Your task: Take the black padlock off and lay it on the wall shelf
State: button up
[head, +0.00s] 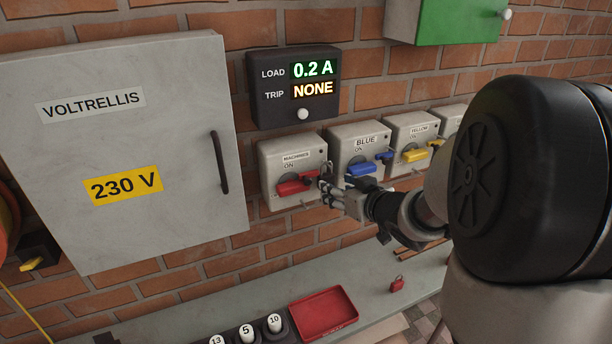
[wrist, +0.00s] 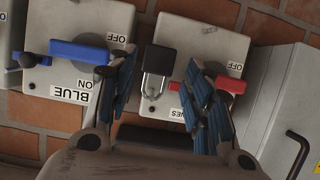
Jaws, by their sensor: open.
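The black padlock (wrist: 160,60) is in the wrist view, in front of the switch box with the red handle (wrist: 236,86). Its body is at the top of that view and its metal shackle below, near the red handle's left end; whether the shackle is closed cannot be told. My gripper (wrist: 160,70) is open, with one finger on either side of the padlock and gaps between. In the head view my gripper (head: 326,187) is at the red-handled machines switch (head: 290,157), hiding much of the padlock. The wall shelf (head: 235,304) is the grey ledge below.
A red tray (head: 323,311) and a small red padlock (head: 397,284) are on the shelf. Blue (head: 360,145) and yellow (head: 410,133) switch boxes stand to the right. A grey cabinet (head: 125,225) is left, and a load display (head: 295,85) is above.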

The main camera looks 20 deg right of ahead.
aim_at(328, 182)
jog(key=shift+b+x, duration=0.5)
jog(key=shift+x, duration=2.15)
jog(key=shift+c, duration=0.3)
jog(key=c, duration=0.8)
jog(key=shift+c, duration=0.2)
jog(key=shift+r+p, duration=0.3)
jog(key=shift+p, duration=0.1)
jog(key=shift+s, duration=0.1)
jog(key=shift+s, duration=0.15)
jog(key=shift+s+d+r+p, duration=0.15)
jog(key=shift+s+p, duration=0.5)
jog(key=shift+s, duration=2.1)
